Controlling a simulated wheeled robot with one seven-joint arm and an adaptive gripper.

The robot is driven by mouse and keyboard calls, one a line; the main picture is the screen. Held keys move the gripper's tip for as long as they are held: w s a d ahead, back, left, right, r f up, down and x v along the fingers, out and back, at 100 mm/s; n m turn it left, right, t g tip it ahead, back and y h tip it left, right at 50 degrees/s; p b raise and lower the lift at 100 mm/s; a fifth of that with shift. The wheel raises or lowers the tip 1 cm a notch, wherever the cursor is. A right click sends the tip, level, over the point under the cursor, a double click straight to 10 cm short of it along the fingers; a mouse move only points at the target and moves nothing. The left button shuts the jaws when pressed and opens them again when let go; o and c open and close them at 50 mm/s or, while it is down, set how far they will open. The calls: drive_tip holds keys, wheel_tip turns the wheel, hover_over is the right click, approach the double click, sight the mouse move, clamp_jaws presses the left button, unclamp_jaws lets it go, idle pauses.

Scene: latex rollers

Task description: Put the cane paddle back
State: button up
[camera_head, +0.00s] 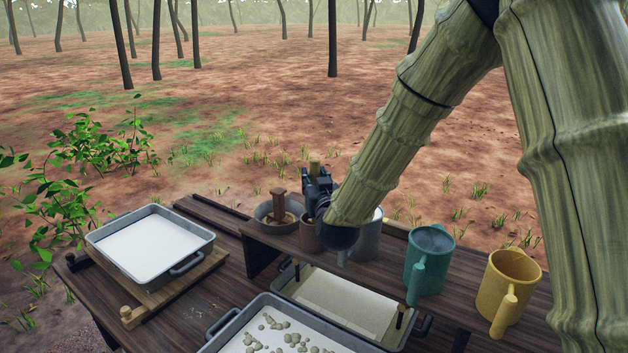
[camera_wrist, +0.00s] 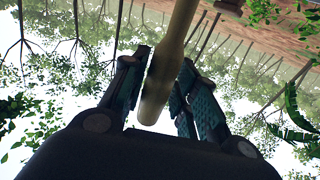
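My gripper (camera_head: 318,190) is above the brown cup on the raised shelf. Its fingers lie on both sides of the tan cane shaft and appear shut on it. The cane paddle (camera_head: 314,166) shows its top just above the fingers. In the wrist view the cane paddle (camera_wrist: 168,60) runs between the fingers (camera_wrist: 163,88), its rounded end towards the palm. Below the gripper a shaft appears at the brown cup (camera_head: 309,238); the cup's rim and the paddle's lower end are partly hidden, so I cannot tell how deep it sits.
A bowl (camera_head: 270,221) with a brown wooden tool stands left of the cup. A grey mug (camera_head: 368,240), a green mug (camera_head: 428,258) and a yellow mug (camera_head: 509,285) stand right. Metal trays hold white liquid (camera_head: 150,247), lumps (camera_head: 285,340) and a pale sheet (camera_head: 340,300).

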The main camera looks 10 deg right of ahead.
drive_tip(key=shift+o, duration=0.7)
drive_tip(key=shift+s+r, duration=0.2)
drive_tip(key=shift+f, duration=0.1)
drive_tip(key=shift+s, duration=0.25)
drive_tip(key=s+b, duration=0.4)
drive_tip(key=s, duration=0.7)
drive_tip(key=shift+s, duration=0.2)
